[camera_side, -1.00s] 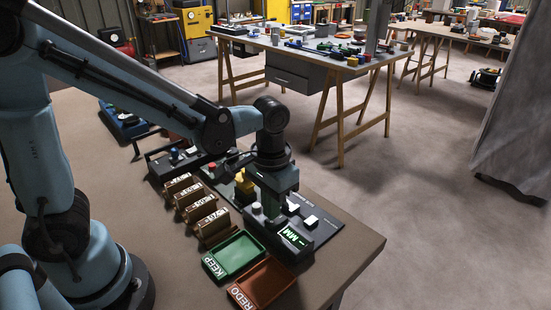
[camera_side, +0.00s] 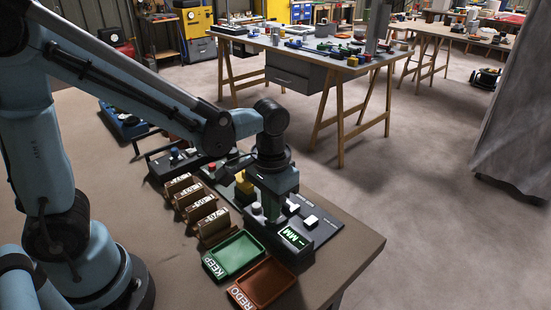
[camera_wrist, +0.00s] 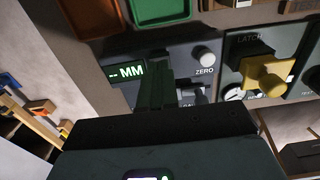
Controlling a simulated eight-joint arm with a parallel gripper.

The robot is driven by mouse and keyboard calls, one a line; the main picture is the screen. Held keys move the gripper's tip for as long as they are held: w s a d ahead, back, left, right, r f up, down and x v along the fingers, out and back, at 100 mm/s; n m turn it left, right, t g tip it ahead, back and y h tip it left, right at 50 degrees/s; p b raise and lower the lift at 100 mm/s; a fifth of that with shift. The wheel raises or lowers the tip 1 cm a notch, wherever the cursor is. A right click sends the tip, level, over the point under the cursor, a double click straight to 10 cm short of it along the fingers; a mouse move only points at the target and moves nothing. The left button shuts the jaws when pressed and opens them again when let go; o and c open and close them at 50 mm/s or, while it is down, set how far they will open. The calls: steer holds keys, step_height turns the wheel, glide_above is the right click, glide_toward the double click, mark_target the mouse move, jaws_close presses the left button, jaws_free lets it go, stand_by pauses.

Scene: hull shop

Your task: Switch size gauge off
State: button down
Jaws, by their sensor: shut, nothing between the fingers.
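The size gauge (camera_side: 294,240) is a dark box near the front right of the bench, with a lit green display reading "MM". In the wrist view its display (camera_wrist: 127,72) glows with dashes and "MM". A pale round knob (camera_wrist: 204,56) marked ZERO sits beside it. My gripper (camera_side: 272,218) is shut and empty, pointing down over the gauge. In the wrist view my gripper (camera_wrist: 157,84) covers the part of the panel between the display and the ZERO knob. A switch there is partly hidden, and I cannot tell whether the fingers touch it.
A green KEEP tray (camera_side: 234,254) and a red-brown REDO tray (camera_side: 264,284) lie in front of the gauge. Several brown labelled blocks (camera_side: 208,220) stand to the left. A yellow latch handle (camera_wrist: 268,76) is beside the gauge. The bench's front left is clear.

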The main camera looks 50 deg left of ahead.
steer(key=shift+f, duration=0.7)
stand_by(0.3)
steer(key=shift+r, duration=3.55)
steer(key=s+a+r+t, duration=0.2)
steer(key=s+a+t, duration=0.1)
steer(key=a+t, duration=0.4)
steer(key=shift+a+r, duration=0.15)
steer(key=shift+a, duration=0.05)
